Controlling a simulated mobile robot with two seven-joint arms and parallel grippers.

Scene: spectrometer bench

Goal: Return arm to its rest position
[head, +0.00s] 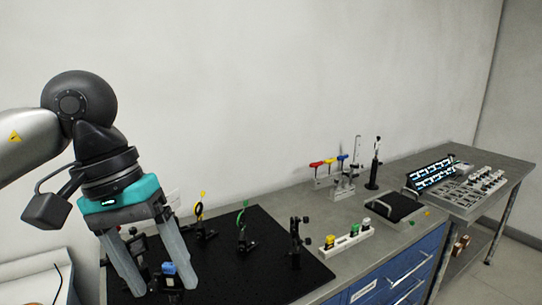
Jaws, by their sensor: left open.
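My left gripper (155,270) comes in from the left on a grey and black arm with a teal band. Its two pale fingers point down and stand apart. Between and just behind the fingers is a small blue-topped mount (169,269) on the black optical breadboard (262,272); I see no contact with it. My right gripper is not in view.
Optic mounts, one with a yellow ring (199,212) and one with a green ring (241,228), stand on the breadboard, with a black post (295,243) to their right. A white strip with coloured knobs (346,241) lies beyond. A rack of coloured handles (329,162) stands behind.

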